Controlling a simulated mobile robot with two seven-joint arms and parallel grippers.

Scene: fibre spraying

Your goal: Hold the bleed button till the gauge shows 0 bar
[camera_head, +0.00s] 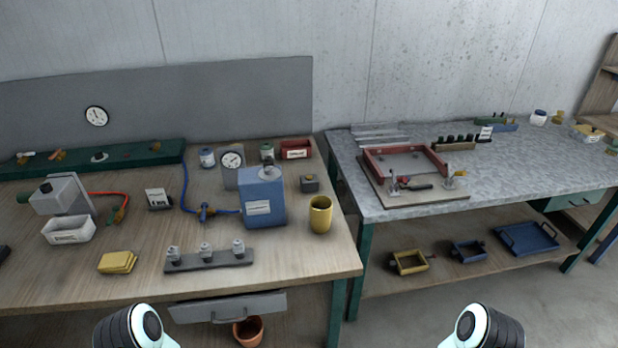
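A round white gauge (232,159) stands on a grey plate behind the blue box on the left bench; its reading is too small to tell. A second round gauge (97,116) is mounted on the grey back panel. The blue box (263,198) has a small dark-and-light fitting (267,171) on its top and a white label on its front. A blue hose (184,185) runs to a blue valve-like fitting (204,211) beside the box. I cannot tell which part is the bleed button. Only pale, dark-banded parts of my two arms show at the bottom edge; neither gripper is in view.
A yellow cup (320,214) stands right of the blue box, near the bench edge. A rail with three metal fittings (209,259) lies in front. Yellow pads (118,262) and a white bin (69,230) are left. The grey bench (510,170) holds a red frame (405,160).

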